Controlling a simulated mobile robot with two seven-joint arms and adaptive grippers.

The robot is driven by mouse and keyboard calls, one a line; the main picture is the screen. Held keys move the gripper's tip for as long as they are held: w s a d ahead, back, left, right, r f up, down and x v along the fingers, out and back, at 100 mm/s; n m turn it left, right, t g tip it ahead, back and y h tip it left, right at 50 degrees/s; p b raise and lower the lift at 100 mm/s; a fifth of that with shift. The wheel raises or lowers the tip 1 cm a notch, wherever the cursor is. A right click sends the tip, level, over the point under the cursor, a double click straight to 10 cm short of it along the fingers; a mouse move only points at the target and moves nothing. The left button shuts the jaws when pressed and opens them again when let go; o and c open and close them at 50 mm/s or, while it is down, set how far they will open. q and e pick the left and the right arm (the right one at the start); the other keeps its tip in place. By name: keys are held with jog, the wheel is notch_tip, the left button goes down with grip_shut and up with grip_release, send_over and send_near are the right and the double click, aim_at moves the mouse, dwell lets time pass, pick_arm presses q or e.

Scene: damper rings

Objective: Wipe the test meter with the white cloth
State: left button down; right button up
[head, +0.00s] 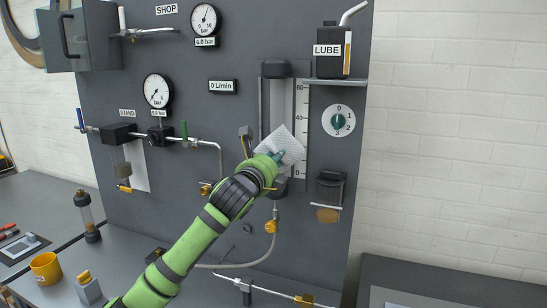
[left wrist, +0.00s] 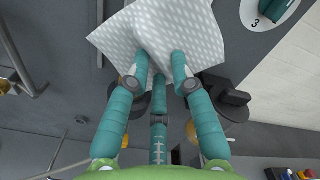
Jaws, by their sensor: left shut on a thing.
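The test meter appears to be the upright tube (head: 276,98) with a numbered white scale (head: 300,110) on the grey panel. The white cloth (head: 289,142) is in front of the meter's lower part and hides some of it. My left gripper (head: 279,157) is shut on the cloth. In the left wrist view, the cloth (left wrist: 150,25) spreads out beyond the fingertips of my left gripper (left wrist: 158,72) and is pinched into folds there. I cannot tell whether the cloth touches the meter. My right gripper is in neither view.
A black LUBE can (head: 333,50) stands on a shelf (head: 336,82) right of the meter. A numbered dial (head: 338,121) and a dark holder (head: 330,188) are below it. A hose (head: 270,245) hangs beneath. A yellow cup (head: 45,268) stands on the bench at left.

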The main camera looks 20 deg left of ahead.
pick_arm(q)
jog(key=a+p, duration=0.3)
jog(key=shift+a+r, duration=0.25)
jog(key=shift+a, duration=0.15)
jog(key=shift+d, duration=2)
jog(key=a+p, duration=0.3)
jog(key=a, duration=0.1)
jog(key=shift+a+f, duration=0.15)
jog(key=shift+s, duration=0.1)
send_near(265, 152)
jog(key=shift+w+p, duration=0.35)
jog(key=shift+p, duration=0.05)
